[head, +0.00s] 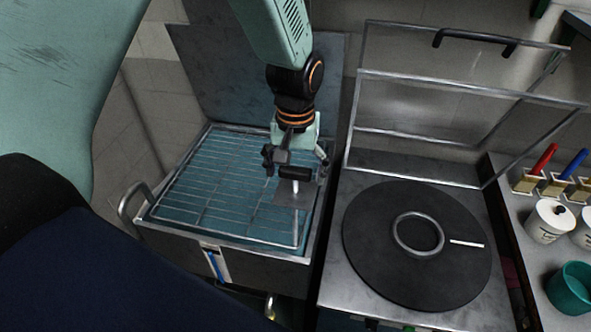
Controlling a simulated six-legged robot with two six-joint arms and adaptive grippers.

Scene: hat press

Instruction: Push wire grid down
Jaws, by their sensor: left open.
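The wire grid (215,185) lies level across a square metal basin (225,247) of blue-green liquid, at the left of the head view. I cannot tell whether it is above or under the liquid's surface. A flat grey plate (287,199) with a pale stem and a black handle (294,173) stands at the grid's right side. My left gripper (296,166) is above it, pointing down and open, with its fingers on either side of the handle. Whether the fingers touch the handle is unclear. My gripper hides the grid's far right corner. My right gripper is out of view.
The basin's raised lid (215,70) stands behind it. To the right are a round black plate with a metal ring (418,235), a raised wire frame (455,100) with a black handle, and a side counter with white pots (549,222) and a teal bowl (573,288).

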